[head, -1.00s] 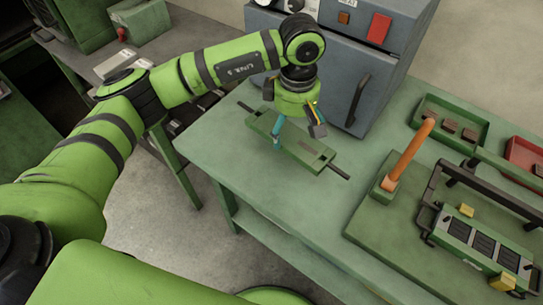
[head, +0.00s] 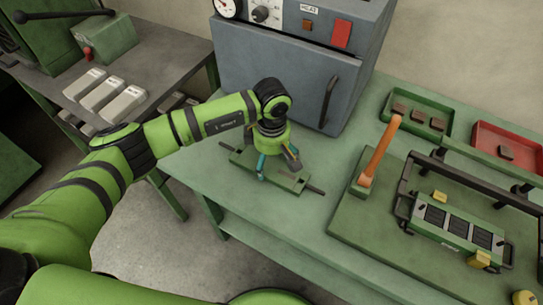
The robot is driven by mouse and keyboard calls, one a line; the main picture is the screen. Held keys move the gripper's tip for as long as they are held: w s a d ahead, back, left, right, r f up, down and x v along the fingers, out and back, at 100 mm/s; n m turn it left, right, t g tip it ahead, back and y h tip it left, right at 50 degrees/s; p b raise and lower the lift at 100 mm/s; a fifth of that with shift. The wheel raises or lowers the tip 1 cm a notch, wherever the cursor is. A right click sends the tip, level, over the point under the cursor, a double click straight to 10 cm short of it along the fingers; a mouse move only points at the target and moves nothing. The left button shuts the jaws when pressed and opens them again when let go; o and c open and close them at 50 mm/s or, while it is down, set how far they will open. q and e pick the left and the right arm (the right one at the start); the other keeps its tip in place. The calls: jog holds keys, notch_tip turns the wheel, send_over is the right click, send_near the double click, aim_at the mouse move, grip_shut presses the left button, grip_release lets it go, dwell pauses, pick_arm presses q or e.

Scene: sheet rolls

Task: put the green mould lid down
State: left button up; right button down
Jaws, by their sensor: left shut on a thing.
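The green mould lid (head: 289,182) is a flat green bar with a dark rod sticking out at each end. It is over the left part of the green table (head: 216,195), in front of the grey oven. It looks very close to the table top, but I cannot tell whether it touches. My left gripper (head: 274,177) points down over the lid's middle and is shut on it, hiding part of it. The open mould (head: 450,230), with several dark cavities, sits on the green base plate at the right. My right gripper is not in view.
The grey oven (head: 270,70) stands behind the lid. An orange handle (head: 380,152) stands upright on the base plate (head: 350,225). A green tray (head: 449,132) and a red tray (head: 483,141) with dark pieces are at the back right. Grey blocks (head: 102,92) lie on a left bench.

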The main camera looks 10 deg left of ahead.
aim_at(272, 162)
pick_arm(q)
jog(key=shift+w+r, duration=0.1)
jog(key=o, duration=1.4)
jog(key=shift+f, duration=0.2)
jog(key=shift+r, duration=0.1)
jog(key=shift+r, duration=0.35)
notch_tip(272, 162, up, 12)
jog(key=b, duration=0.3)
jog(key=shift+f, duration=0.25)
